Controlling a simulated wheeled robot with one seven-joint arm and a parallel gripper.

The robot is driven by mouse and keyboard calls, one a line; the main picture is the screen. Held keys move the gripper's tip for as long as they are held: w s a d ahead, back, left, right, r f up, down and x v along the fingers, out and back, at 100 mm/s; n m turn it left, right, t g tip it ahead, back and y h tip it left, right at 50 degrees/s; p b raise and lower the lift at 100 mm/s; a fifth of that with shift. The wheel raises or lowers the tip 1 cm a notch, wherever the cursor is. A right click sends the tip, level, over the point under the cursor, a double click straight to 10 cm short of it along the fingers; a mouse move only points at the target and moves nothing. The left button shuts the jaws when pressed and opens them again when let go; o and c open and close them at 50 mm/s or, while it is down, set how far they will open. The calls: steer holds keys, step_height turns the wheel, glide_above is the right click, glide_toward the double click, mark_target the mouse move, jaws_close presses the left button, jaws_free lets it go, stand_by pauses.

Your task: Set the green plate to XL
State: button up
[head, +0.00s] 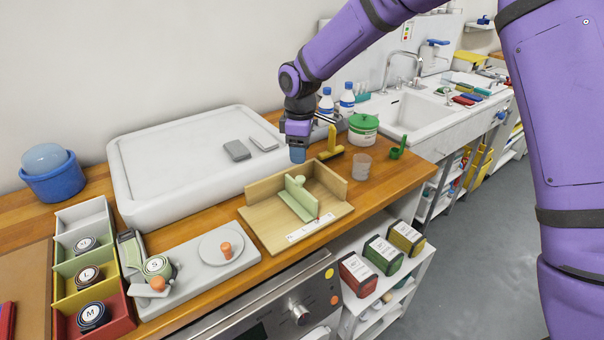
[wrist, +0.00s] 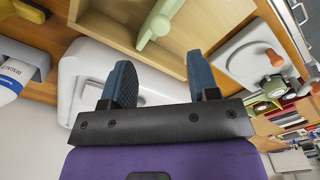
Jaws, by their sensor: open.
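The green plate (head: 297,198) stands upright in a wooden tray (head: 262,213) with raised back and right walls. A pale green knob (head: 300,180) is on it; a green handle-like part also shows at the top of the wrist view (wrist: 155,25). A white scale strip (head: 303,232) lies along the tray's front, its letters too small to read. A small red mark (head: 318,219) sits at the plate's front end, towards the strip's right part. My gripper (head: 298,154) is open and empty, pointing down just behind the tray, apart from the plate.
A yellow tool (head: 331,148), a clear cup (head: 361,165) and a green-lidded tub (head: 363,128) stand right of the tray. A large white block (head: 180,165) is behind left. A grey board (head: 195,280) with a white disc lies front left, beside coloured bins (head: 88,255).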

mark_target(300, 177)
step_height(300, 177, down, 8)
steer(key=shift+f, duration=0.15)
steer(key=shift+c, duration=0.3)
